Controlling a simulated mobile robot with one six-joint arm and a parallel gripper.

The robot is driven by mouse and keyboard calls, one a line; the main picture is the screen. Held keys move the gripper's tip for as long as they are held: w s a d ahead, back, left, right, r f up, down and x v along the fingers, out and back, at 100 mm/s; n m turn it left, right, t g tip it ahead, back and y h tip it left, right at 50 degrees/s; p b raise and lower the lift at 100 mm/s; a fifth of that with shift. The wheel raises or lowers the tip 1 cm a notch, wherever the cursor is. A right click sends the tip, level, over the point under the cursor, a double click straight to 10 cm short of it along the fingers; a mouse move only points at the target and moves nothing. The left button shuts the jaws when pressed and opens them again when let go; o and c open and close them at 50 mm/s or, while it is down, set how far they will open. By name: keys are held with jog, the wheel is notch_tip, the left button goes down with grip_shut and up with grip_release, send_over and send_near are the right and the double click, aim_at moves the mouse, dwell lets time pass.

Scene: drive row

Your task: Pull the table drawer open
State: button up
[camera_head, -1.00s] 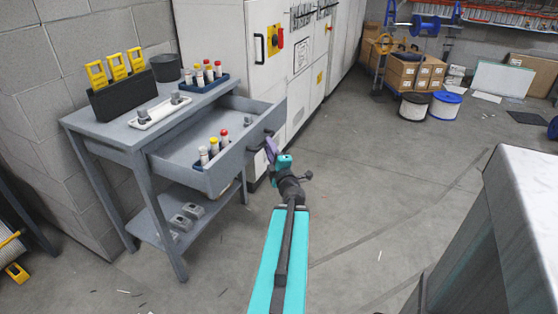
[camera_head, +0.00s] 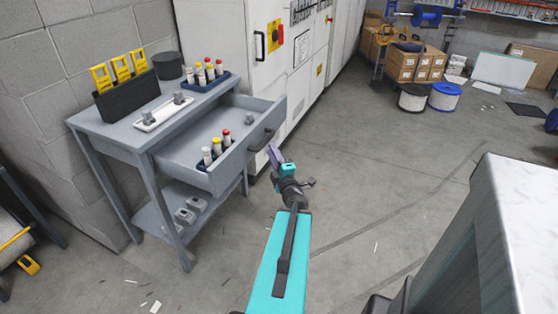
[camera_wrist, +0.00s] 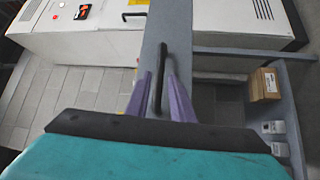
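The grey table (camera_head: 115,134) stands at the left against the block wall. Its drawer (camera_head: 185,152) is pulled well out toward the right, with a small rack of capped vials (camera_head: 217,148) inside. The dark bar handle (camera_head: 262,140) is on the drawer front. My gripper (camera_head: 274,153) is just off the handle, with a small gap in the head view. In the wrist view its two purple fingers (camera_wrist: 160,98) are spread apart, and the handle (camera_wrist: 158,80) appears between them, not gripped.
On the tabletop are a black holder with yellow-handled items (camera_head: 127,97), a dark pot (camera_head: 167,66), a white tray (camera_head: 163,114) and another vial rack (camera_head: 206,80). White cabinets (camera_head: 225,38) stand behind. A pale-topped counter (camera_head: 520,205) is at right; floor between is mostly clear.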

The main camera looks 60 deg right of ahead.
jog(key=shift+p+v, duration=3)
jog(key=shift+p, duration=0.7)
